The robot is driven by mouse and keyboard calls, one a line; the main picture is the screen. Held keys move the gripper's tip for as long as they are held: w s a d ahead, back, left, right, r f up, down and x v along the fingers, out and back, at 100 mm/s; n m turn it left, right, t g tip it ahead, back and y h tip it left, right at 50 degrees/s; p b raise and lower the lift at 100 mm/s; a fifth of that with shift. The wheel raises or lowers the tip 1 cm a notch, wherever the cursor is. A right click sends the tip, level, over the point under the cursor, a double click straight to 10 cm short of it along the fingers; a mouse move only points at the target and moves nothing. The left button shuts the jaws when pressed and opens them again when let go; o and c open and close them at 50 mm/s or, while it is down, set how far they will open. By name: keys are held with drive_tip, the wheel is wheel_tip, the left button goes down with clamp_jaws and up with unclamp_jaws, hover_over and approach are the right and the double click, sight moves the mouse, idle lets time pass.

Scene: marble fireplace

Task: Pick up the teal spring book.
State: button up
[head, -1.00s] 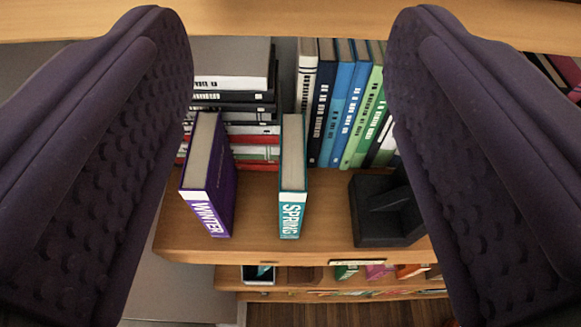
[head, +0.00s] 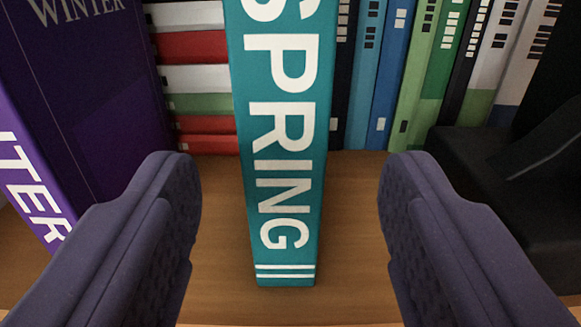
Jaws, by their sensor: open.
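The teal spring book (head: 311,210) stands upright on the wooden shelf, its spine facing me with SPRING in white letters. Its top is cut off by the upper edge of the head view. My gripper (head: 290,170) is open, with one dark purple padded finger on each side of the book's lower spine. Clear gaps show between the book and both fingers, and nothing is held.
A purple WINTER book (head: 90,100) stands at the left, close to my left finger. A black bookend (head: 500,190) sits at the right behind my right finger. Stacked books (head: 195,80) and upright green and blue books (head: 425,80) fill the back. Bare shelf (head: 220,250) shows around the teal book.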

sight(285, 102)
drive_tip(key=w, duration=0.5)
drive_tip(key=w+b, duration=0.1)
drive_tip(key=w, duration=0.1)
drive_tip(key=shift+w+a+r, duration=0.1)
drive_tip(key=shift+w+r, duration=0.15)
drive_tip(key=shift+r, duration=0.05)
drive_tip(key=shift+s, duration=0.1)
drive_tip(key=shift+c, duration=0.3)
clamp_jaws()
